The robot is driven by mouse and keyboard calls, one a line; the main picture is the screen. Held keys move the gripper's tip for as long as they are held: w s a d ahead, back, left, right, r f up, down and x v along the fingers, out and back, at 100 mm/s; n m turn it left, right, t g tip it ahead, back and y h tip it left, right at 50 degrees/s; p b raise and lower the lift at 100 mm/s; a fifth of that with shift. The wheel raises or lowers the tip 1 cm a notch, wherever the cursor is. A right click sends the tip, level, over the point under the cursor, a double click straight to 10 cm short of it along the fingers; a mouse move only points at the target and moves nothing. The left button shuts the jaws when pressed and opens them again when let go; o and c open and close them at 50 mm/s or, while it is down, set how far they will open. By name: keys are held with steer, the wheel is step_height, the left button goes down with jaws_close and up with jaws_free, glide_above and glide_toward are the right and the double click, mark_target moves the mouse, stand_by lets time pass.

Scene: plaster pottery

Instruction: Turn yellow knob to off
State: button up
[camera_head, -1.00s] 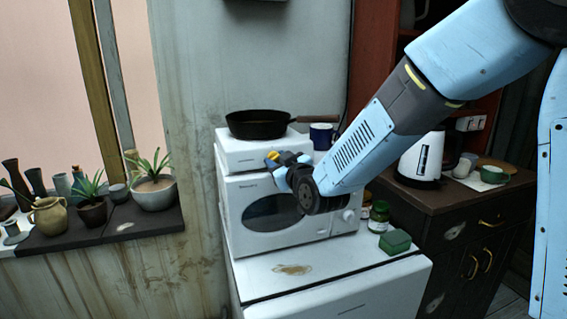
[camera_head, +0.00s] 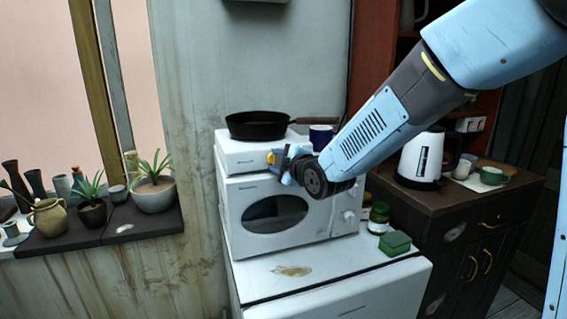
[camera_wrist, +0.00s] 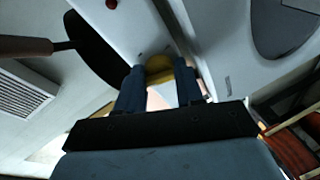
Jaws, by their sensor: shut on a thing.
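The yellow knob (camera_head: 271,158) is on the front of the white hotplate (camera_head: 236,154), which sits on top of the white microwave. My gripper (camera_head: 279,158) is at the knob, with one dark finger upright in front of it in the head view. In the wrist view the yellow knob (camera_wrist: 158,66) shows between the two fingertips of my gripper (camera_wrist: 158,74), which are shut on it. The fingers hide much of the knob, and I cannot read its setting.
A black frying pan (camera_head: 258,125) stands on the hotplate, beside a blue mug (camera_head: 321,137). The microwave (camera_head: 272,212) is directly below. A green jar (camera_head: 379,218) and a green box (camera_head: 395,242) stand to its right. A red knob (camera_wrist: 111,4) shows in the wrist view.

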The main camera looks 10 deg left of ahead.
steer(key=shift+s+a+n, duration=0.1)
steer(key=shift+n, duration=0.6)
steer(key=o, duration=1)
steer(key=v, duration=1.3)
steer(key=shift+s+d+r, duration=0.2)
steer(key=shift+d+r, duration=0.05)
steer(key=shift+r, duration=0.1)
